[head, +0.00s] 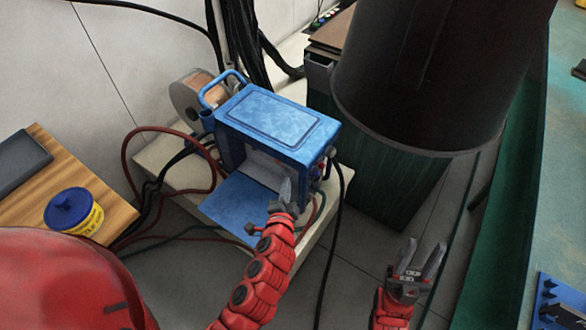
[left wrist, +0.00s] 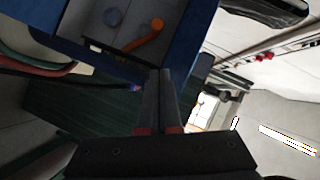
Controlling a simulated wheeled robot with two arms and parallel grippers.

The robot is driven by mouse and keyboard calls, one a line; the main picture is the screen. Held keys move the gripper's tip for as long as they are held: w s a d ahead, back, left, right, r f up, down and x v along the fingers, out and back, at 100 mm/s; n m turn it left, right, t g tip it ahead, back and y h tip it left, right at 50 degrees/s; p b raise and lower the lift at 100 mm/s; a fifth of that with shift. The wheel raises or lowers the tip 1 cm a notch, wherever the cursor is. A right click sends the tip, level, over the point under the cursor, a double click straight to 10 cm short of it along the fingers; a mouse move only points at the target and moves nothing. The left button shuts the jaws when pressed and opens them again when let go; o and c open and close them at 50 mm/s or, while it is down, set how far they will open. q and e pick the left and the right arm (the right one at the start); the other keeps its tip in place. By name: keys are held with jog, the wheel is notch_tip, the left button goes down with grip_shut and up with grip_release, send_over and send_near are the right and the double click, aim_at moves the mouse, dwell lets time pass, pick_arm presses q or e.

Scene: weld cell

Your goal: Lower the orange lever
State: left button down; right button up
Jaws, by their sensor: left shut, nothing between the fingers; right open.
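The orange lever (left wrist: 144,38) shows in the left wrist view, on a grey panel (left wrist: 120,12) inside the blue machine's frame, beside a round grey-blue knob. It slants from a round end at upper right to lower left. In the head view the lever is hidden; the blue machine (head: 281,118) stands with its front flap (head: 238,203) folded down. My left gripper (head: 286,188) is shut and empty at the machine's open side; in the wrist view its fingertips (left wrist: 160,74) are below the lever, apart from it. My right gripper (head: 419,260) is open and empty, to the right.
A wire spool (head: 188,98) sits behind the machine, with cables and hoses around its pale base. A large dark cylinder (head: 430,70) stands at the right. A wooden table (head: 110,208) with a blue-lidded yellow tub (head: 74,211) is at the left.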

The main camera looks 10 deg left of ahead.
pick_arm(q)
jog(key=shift+a+f+g+y, duration=0.3)
jog(key=shift+a+f+y, duration=0.25)
jog(key=shift+a+y, duration=0.3)
jog(key=x, duration=1)
jog(key=shift+b, duration=0.35)
jog(key=shift+d, duration=0.15)
